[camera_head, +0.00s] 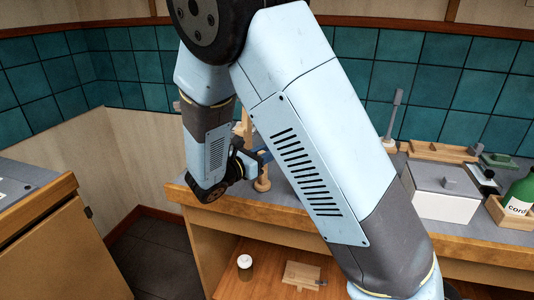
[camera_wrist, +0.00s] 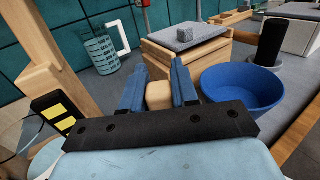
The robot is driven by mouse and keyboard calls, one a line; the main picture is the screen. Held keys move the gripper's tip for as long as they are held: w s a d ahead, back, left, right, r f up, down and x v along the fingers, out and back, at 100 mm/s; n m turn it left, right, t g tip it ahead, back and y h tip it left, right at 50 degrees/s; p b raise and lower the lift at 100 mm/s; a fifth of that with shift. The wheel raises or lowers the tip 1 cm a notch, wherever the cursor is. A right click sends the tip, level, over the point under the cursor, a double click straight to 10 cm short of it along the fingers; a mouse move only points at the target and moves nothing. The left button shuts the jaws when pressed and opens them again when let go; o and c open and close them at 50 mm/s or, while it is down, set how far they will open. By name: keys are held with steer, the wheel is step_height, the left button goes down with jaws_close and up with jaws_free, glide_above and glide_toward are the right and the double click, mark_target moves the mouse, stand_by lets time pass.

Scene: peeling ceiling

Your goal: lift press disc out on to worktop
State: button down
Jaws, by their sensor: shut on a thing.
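My gripper (camera_wrist: 158,80) has its two blue fingers closed on a tan wooden piece (camera_wrist: 159,97), which looks like a rounded knob. It may be the press disc's handle; whatever lies below it is hidden by the black gripper bar. In the head view a blue finger of my gripper (camera_head: 264,154) shows beside a small turned wooden piece (camera_head: 262,183) near the worktop's front left. I cannot tell whether it touches the worktop (camera_head: 285,206). A wooden box (camera_wrist: 190,65) with a grey lid stands just beyond the fingers in the wrist view.
A blue bowl (camera_wrist: 240,90) stands close right of the fingers. A wooden post (camera_wrist: 40,60) rises close on the left. A white lidded box (camera_head: 445,202) and green bottle (camera_head: 521,192) stand at the right.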

steer(key=shift+f, duration=0.35)
steer(key=c, duration=0.8)
jaws_free()
steer(key=v, duration=1.4)
